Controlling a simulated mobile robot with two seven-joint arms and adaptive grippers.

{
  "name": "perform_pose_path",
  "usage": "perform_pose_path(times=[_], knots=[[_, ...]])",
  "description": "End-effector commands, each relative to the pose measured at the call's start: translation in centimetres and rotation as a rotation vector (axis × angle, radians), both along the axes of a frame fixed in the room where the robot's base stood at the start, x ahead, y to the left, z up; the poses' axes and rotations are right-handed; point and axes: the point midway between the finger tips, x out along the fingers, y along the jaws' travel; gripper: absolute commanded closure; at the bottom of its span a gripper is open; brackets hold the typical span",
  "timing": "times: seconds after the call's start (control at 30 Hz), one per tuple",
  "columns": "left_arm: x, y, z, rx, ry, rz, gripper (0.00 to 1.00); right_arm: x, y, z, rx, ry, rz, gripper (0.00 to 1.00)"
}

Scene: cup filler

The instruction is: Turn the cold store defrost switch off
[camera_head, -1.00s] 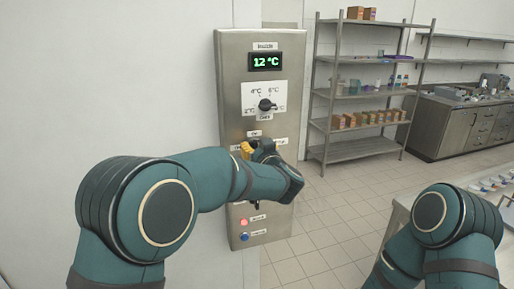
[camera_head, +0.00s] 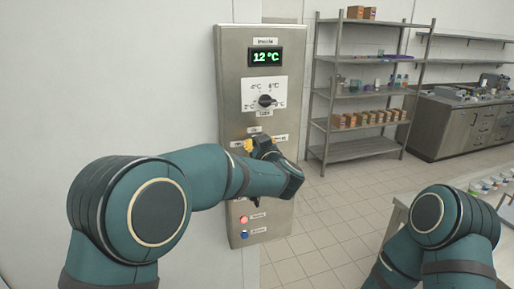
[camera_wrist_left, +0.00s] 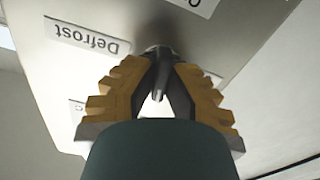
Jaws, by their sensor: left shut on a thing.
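A tall metal control panel (camera_head: 233,100) is on the white wall in the head view. My left gripper (camera_head: 252,146) is at its middle, below the temperature dial, and hides the switch there. In the left wrist view, an upside-down "Defrost" label (camera_wrist_left: 87,38) is beside a dark switch lever (camera_wrist_left: 160,52). The yellow-padded fingers of my left gripper (camera_wrist_left: 160,78) are shut on this lever, their tips close to the panel. The fingers cover much of the lever, so its exact position is unclear. My right gripper is out of view.
The dial (camera_head: 266,101) and a display (camera_head: 266,58) reading 12 °C are above the gripper. A red button (camera_head: 244,220) and a blue button (camera_head: 244,235) are below. A shelf rack (camera_head: 355,90) stands to the right, with open floor before it.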

Motion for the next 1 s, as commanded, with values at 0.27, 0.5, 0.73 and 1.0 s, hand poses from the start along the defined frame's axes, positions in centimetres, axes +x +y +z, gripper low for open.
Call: perform_pose_path(times=[0.27,0.5,0.73,1.0], knots=[[0.0,0.3,-0.2,-0.248,-0.085,0.002,1.0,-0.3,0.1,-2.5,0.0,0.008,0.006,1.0],[0.0,0.3,-0.2,-0.465,-0.156,0.001,1.0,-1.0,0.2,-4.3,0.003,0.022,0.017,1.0],[0.0,0.5,-0.3,-0.673,-0.223,0.001,1.0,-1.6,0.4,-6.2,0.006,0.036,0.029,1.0],[-0.1,0.5,-0.4,-0.915,-0.302,0.001,1.0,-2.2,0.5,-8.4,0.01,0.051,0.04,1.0]])
